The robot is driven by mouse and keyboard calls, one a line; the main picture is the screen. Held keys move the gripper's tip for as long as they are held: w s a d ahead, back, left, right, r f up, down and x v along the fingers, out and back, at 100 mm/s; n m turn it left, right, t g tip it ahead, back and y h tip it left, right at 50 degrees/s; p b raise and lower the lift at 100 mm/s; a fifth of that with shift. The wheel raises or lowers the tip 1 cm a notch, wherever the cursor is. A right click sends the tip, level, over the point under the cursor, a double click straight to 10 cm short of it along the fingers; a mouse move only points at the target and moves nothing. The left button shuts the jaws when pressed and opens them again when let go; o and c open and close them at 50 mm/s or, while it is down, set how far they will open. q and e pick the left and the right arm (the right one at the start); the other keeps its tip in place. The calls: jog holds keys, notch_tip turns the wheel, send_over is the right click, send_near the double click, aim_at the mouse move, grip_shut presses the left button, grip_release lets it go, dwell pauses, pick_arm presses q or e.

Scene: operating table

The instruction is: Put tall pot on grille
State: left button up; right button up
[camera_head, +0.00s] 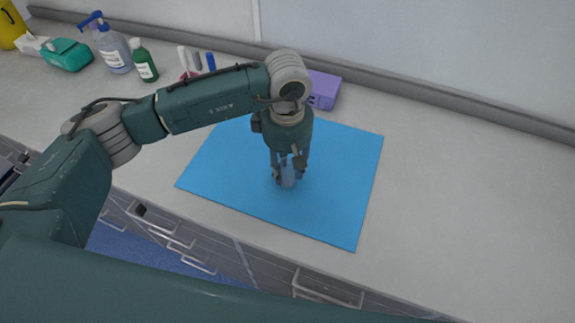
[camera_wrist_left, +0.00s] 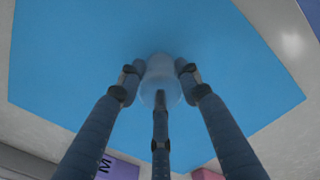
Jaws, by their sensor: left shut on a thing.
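My left gripper (camera_head: 289,174) points down over the blue mat (camera_head: 345,165). Its fingers are shut on a small translucent, pale pot (camera_head: 288,178). The pot also shows between the three fingers in the left wrist view (camera_wrist_left: 161,72). The fingers and the arm hide much of it, and I cannot tell whether its bottom touches the mat. I see no grille in either view. My right gripper is not in view.
A purple box (camera_head: 324,90) stands behind the mat. Pump bottle (camera_head: 115,52), green bottle (camera_head: 144,62) and teal pack (camera_head: 68,55) stand at the back left. The grey counter (camera_head: 470,190) is clear at the right. Drawers lie below its front edge.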

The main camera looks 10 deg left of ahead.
pick_arm(q)
jog(key=shift+f, duration=0.15)
jog(key=o, duration=1.2)
jog(key=shift+c, duration=0.2)
